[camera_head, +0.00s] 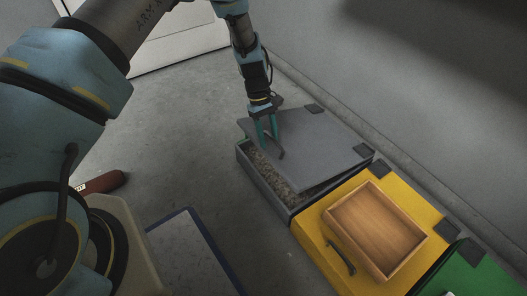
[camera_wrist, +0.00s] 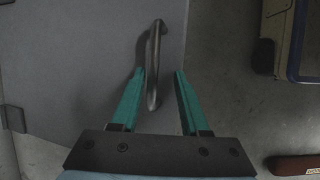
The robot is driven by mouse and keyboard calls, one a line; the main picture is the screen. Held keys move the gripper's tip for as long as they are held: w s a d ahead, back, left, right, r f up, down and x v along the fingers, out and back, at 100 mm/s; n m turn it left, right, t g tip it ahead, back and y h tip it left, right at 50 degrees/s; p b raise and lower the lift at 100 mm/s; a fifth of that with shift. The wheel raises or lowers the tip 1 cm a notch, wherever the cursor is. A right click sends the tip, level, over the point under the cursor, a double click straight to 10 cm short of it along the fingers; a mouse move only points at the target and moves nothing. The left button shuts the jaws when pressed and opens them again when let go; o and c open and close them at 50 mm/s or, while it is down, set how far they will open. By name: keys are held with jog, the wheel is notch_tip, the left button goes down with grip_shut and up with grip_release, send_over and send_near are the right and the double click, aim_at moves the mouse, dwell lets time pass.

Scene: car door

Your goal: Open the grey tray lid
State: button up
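The grey tray (camera_head: 276,193) stands on the floor at the middle right, with grainy brown-grey material inside. Its grey lid (camera_head: 317,150) is tilted partly up, hinged along the far right edge, with a gap at the near left side. A dark curved handle (camera_head: 280,149) is on the lid. My gripper (camera_head: 267,136) is at the handle. In the wrist view my gripper's teal fingers (camera_wrist: 160,76) are apart, with the handle (camera_wrist: 154,66) between them, nearer the left finger. The lid (camera_wrist: 70,70) fills the left of that view.
A yellow box (camera_head: 316,232) with a wooden tray (camera_head: 374,228) on top adjoins the grey tray. A green box (camera_head: 475,275) is beyond it at lower right. A wall runs behind the boxes. A dark red object (camera_head: 100,183) lies on the floor at left.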

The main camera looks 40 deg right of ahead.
jog(key=shift+a+f+h+b, duration=0.15)
jog(key=shift+a+f+b, duration=0.15)
jog(key=shift+f, duration=0.3)
jog(key=shift+a+f+h+b, duration=0.2)
jog(key=shift+f+b, duration=0.15)
jog(key=shift+f, duration=0.2)
jog(key=shift+a+f+h+b, duration=0.2)
jog(key=shift+f+b, duration=0.1)
jog(key=shift+f, duration=0.3)
jog(key=shift+c, duration=0.2)
